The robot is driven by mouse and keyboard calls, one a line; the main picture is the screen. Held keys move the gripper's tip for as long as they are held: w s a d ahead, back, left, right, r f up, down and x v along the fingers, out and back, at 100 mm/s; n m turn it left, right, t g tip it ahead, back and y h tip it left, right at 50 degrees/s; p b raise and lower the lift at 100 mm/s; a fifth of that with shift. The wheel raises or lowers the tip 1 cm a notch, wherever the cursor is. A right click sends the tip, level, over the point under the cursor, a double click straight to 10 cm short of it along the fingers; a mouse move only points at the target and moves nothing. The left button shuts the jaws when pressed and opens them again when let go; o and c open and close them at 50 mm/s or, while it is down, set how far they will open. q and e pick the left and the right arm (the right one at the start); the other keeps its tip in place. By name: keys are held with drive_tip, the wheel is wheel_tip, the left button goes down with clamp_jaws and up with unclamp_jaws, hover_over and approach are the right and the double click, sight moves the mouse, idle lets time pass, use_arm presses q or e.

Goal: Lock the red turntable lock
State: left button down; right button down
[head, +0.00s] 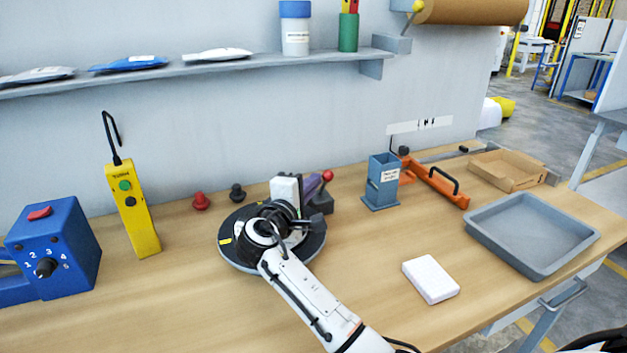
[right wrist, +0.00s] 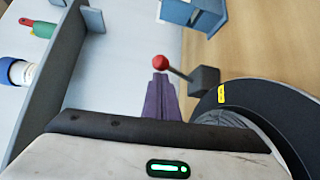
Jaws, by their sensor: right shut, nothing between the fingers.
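The red turntable lock is a red ball knob (head: 328,175) on a short dark lever. The lever leans up from a dark block (head: 322,203) at the right rim of the round black turntable (head: 229,241). My right gripper (head: 318,181) is shut and empty, its purple fingers reaching over the turntable to the knob. In the right wrist view the fingertips (right wrist: 160,78) sit right by the red knob (right wrist: 160,62); I cannot tell whether they touch. The dark block (right wrist: 204,80) also shows there. My right arm and hand hide the turntable's middle. My left gripper is out of view.
A blue-grey holder (head: 382,182) and an orange tool with a black handle (head: 440,185) stand to the right. A red knob-shaped piece (head: 200,201) and a black one (head: 237,192) stand behind the turntable. A white block (head: 430,279) and grey tray (head: 530,235) lie front right.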

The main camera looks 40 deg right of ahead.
drive_tip(key=v, duration=0.8)
drive_tip(key=shift+a+r+b, duration=0.1)
drive_tip(key=shift+a+b, duration=0.2)
drive_tip(key=shift+b, duration=0.05)
drive_tip(key=shift+s+d, duration=0.1)
